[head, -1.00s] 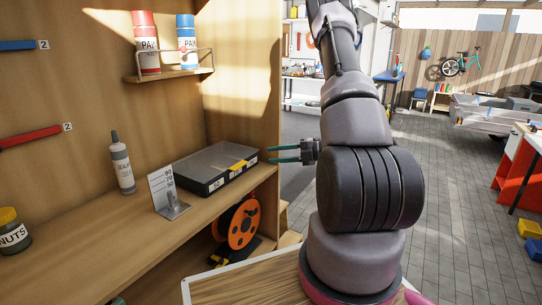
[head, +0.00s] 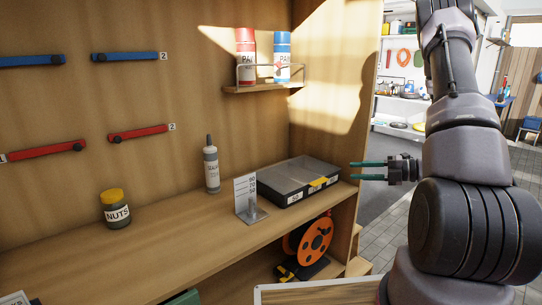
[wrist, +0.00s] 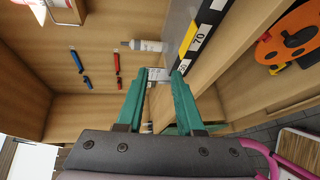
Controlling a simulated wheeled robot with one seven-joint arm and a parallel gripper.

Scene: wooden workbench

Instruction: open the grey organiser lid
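The grey organiser (head: 292,182) sits on the wooden bench shelf near its right end, with its flat grey lid (head: 300,172) shut. A yellow latch (head: 318,184) and white number labels show on its dark front side. My gripper (head: 368,171) has teal fingers that point left, held apart from and just to the right of the organiser. In the wrist view my gripper (wrist: 160,88) is open with nothing between the fingers. The organiser's front side with its yellow latch (wrist: 188,40) shows at the upper right there.
A small number sign on a metal stand (head: 248,201) stands close in front of the organiser's left end. A sealant bottle (head: 211,168) and a nuts jar (head: 115,209) stand further left. An orange reel (head: 316,240) is below.

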